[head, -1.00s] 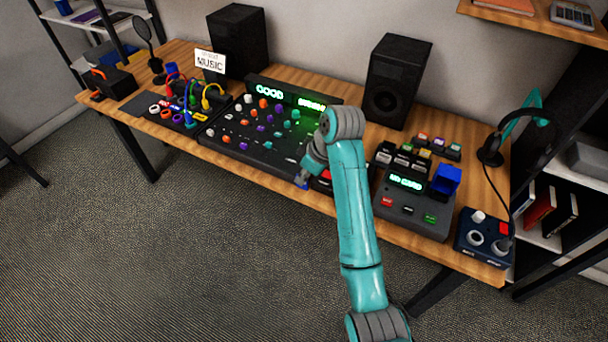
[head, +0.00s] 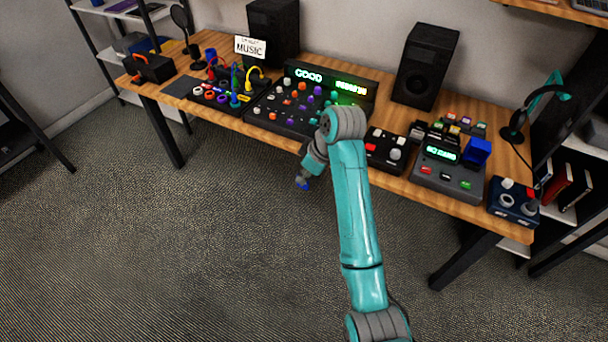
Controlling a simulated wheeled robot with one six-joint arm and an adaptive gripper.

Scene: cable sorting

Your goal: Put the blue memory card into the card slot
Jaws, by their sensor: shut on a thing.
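A grey device (head: 446,178) with a lit green display and coloured buttons stands on the desk to the right of my arm. The display's small text is hard to read. I cannot make out a card slot on it. A larger blue block (head: 478,152) stands at its back right corner.
The wooden desk (head: 400,187) also bears a mixer (head: 290,123), a dark box with knobs (head: 385,150), a cable panel (head: 222,97), two speakers and a blue control box (head: 513,204). Several small card-like blocks (head: 465,125) sit behind the device. The carpet in front is clear.

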